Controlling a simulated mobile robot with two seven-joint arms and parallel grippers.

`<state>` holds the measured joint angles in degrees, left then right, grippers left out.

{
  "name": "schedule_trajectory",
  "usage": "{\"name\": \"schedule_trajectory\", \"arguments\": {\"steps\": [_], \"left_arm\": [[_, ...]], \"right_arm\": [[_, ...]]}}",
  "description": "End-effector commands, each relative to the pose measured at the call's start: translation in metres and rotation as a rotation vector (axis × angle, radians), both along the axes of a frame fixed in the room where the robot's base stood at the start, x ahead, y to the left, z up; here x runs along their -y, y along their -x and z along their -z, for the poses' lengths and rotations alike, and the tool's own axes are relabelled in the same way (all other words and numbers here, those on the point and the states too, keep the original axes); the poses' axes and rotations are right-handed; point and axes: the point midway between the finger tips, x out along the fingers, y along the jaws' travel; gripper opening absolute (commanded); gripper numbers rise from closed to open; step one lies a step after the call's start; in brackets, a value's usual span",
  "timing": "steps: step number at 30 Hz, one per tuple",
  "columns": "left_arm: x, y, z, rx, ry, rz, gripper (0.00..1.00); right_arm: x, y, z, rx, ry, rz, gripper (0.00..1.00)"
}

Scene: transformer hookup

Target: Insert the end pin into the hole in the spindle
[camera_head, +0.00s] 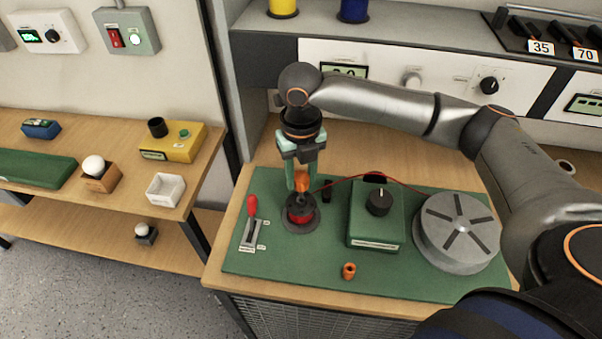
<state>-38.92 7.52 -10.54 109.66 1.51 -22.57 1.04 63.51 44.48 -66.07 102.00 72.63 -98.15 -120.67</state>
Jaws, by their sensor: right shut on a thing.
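My right gripper (301,181) comes down from above, over the left part of the green board. It is shut on an orange piece, which I take to be the end pin (301,179). The pin is upright, directly over a round dark spindle with a red coil (300,216). I cannot tell whether the pin's lower end is in the spindle's hole or just above it; the hole is hidden. A thin red wire (345,178) runs from near the pin to the right. My left gripper is not in view.
On the green board (300,264) stand a red-handled lever (252,207), a green box with a black knob (377,228) and a grey slotted drum (457,230). A small orange hollow piece (349,270) lies near the front. A shelf with instruments (395,80) stands behind.

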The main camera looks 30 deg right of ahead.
Motion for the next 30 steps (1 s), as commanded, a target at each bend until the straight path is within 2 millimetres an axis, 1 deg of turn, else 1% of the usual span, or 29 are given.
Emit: {"name": "schedule_trajectory", "arguments": {"steps": [11,30], "left_arm": [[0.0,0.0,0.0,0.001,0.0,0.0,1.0],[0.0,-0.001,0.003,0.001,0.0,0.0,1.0]], "right_arm": [[0.0,0.0,0.001,0.0,0.0,0.0,0.0],[0.0,0.0,0.015,-0.001,0.0,0.0,0.0]]}}
